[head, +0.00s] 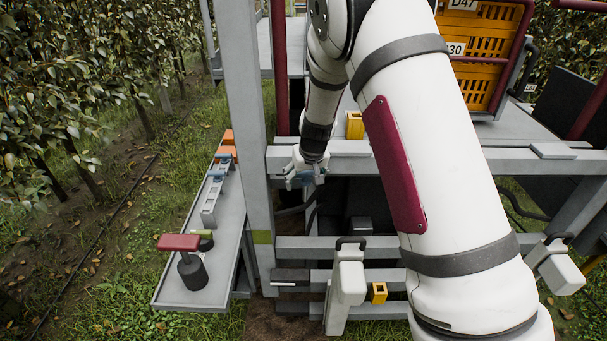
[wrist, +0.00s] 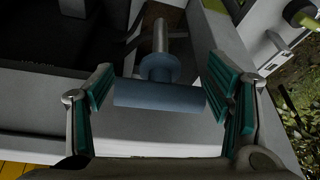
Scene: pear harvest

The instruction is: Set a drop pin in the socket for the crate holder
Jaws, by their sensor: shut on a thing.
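My gripper (head: 306,181) is in front of the grey frame rail (head: 350,166), left of the middle of the head view. In the wrist view my gripper (wrist: 161,90) has its teal-padded fingers on both ends of the blue-grey crossbar of a drop pin (wrist: 160,95). The pin's round collar and shaft point away from the palm, up the picture. The shaft tip lies over a dark brownish gap by the frame. A yellow block with a dark opening (head: 379,292) sits on the lower rail. A yellow bracket (head: 355,126) stands on the deck. I cannot tell which is the socket.
A side tray (head: 172,291) at left holds a red-handled tool (head: 180,243), a rack with blue pieces (head: 213,190) and orange pieces (head: 228,138). A grey upright post (head: 250,120) stands beside my gripper. Orange crates (head: 490,45) stand on the deck at upper right.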

